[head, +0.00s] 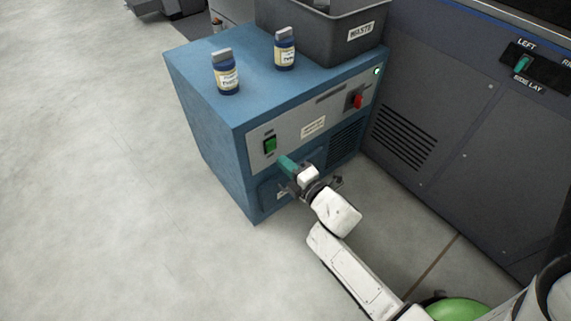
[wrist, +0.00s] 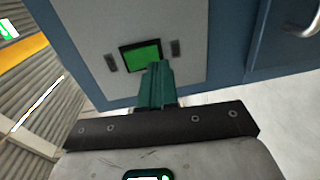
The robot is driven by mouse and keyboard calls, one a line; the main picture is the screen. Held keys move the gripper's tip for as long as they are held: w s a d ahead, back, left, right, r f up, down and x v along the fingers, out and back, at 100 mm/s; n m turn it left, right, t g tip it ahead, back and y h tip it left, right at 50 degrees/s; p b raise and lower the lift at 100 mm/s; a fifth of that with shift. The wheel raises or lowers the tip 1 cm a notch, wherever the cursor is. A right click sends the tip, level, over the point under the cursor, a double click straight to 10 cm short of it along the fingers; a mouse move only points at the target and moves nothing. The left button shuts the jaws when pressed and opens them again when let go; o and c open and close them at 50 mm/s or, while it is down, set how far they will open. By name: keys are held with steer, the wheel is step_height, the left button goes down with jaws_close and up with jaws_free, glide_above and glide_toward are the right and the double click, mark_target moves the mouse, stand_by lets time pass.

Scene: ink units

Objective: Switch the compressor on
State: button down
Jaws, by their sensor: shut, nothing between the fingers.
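The compressor is the blue cabinet (head: 222,135) with a grey control panel on its front. A green switch (head: 270,145) sits in a dark frame at the panel's left, and a red switch (head: 357,101) is at its right. A small lamp (head: 377,71) at the panel's upper right looks lit, pale green-white. My gripper (head: 284,160) is shut and empty, its teal fingers just below and right of the green switch. In the wrist view the fingertips (wrist: 156,66) overlap the lower edge of the green switch (wrist: 141,56); I cannot tell whether they touch it.
Two blue bottles with cream labels, a left one (head: 227,75) and a right one (head: 284,50), stand on the cabinet top. A grey bin marked WASTE (head: 318,40) sits behind them. A dark machine (head: 440,125) stands close on the right. The floor (head: 100,180) at left is clear.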

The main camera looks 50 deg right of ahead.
steer(key=f+p+v, duration=0.1)
steer(key=f+v, duration=0.1)
steer(key=v, duration=0.8)
steer(key=shift+s+a, duration=0.15)
steer(key=shift+s, duration=0.15)
steer(key=s+a+m+g+y, duration=0.4)
steer(key=s+a+m+g, duration=0.65)
steer(key=m+g, duration=0.45)
step_height(320, 180, up, 30)
steer(key=p, duration=3.1)
steer(key=shift+p, duration=0.3)
steer(key=shift+a+r, duration=0.1)
steer(key=shift+r, duration=0.05)
